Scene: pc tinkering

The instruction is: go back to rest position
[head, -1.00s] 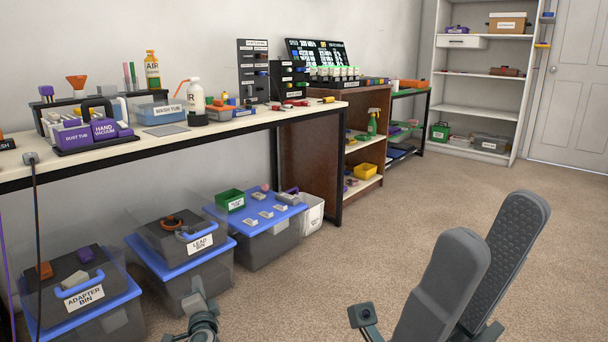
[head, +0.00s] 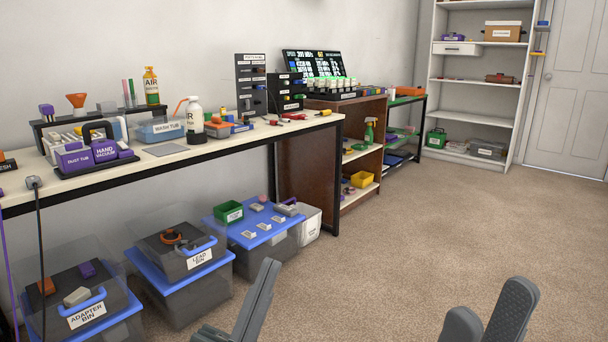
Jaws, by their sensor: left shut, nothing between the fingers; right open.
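My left gripper (head: 268,268) is at the bottom centre of the head view, its two grey fingers together and pointing up, with nothing held. My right gripper (head: 490,302) is at the bottom right, its two grey fingers spread apart and empty. The lower parts of both grippers and my arms are cut off by the bottom edge.
A long workbench (head: 200,152) with tools and tubs runs along the left wall. The adapter bin (head: 85,315), lead bin (head: 190,277) and a blue-lidded bin (head: 245,241) stand below. A wooden shelf unit (head: 308,182) stands beyond. The carpet (head: 420,230) at centre right is clear.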

